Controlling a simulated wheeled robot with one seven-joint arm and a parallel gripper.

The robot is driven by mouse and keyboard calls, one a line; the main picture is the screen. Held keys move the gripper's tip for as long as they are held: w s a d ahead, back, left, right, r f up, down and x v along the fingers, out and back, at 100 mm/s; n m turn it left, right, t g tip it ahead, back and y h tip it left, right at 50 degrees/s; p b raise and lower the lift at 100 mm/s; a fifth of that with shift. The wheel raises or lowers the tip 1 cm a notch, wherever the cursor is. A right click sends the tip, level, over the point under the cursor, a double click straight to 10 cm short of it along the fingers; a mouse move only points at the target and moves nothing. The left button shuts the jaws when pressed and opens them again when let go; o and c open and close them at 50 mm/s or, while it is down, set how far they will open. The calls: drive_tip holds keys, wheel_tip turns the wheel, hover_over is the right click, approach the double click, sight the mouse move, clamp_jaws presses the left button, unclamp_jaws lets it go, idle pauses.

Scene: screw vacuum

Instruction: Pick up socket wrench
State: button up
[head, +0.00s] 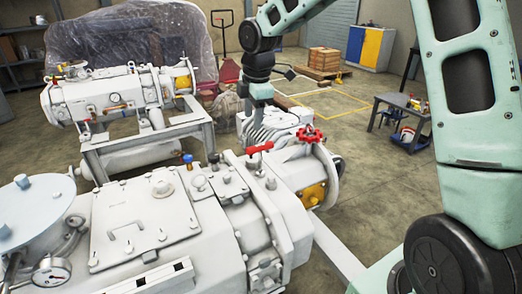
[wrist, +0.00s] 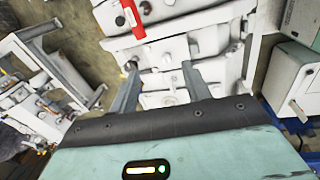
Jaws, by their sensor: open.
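I cannot make out a socket wrench for certain in either view. A red-handled lever (head: 260,147) lies on top of the white pump (head: 150,215) in the head view; it also shows at the top of the wrist view (wrist: 131,18). My gripper (head: 258,108) hangs above and behind that lever in the head view, over the white machinery. In the wrist view my gripper (wrist: 160,75) is open, its two grey fingers apart over white pump parts. Nothing is visibly held between them. A small dark knob (wrist: 131,65) shows beside the left fingertip.
A red handwheel (head: 309,135), a pressure gauge (head: 52,270) and a blue-topped fitting (head: 187,160) stick up from the pump. A second pump (head: 105,98) stands on a frame behind.

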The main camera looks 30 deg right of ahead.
drive_tip(key=n, duration=0.1)
approach(259, 145)
drive_tip(key=f, duration=0.1)
drive_tip(key=f+p, duration=0.1)
drive_tip(key=f, duration=0.1)
drive_tip(key=f+p, duration=0.1)
drive_tip(key=f, duration=0.1)
drive_tip(key=shift+w+a, duration=0.25)
drive_tip(key=shift+w, duration=0.15)
drive_tip(key=shift+w+d+f+p, duration=0.15)
drive_tip(key=shift+f+p, duration=0.2)
drive_tip(key=shift+f, duration=0.7)
drive_tip(key=shift+w+a+f+p, duration=0.1)
drive_tip(key=shift+w+f+p, duration=0.15)
drive_tip(key=shift+f, duration=0.8)
drive_tip(key=shift+w+d+f+p, duration=0.1)
drive_tip(key=shift+f+p, duration=0.3)
drive_tip(key=shift+f, duration=0.6)
clamp_jaws()
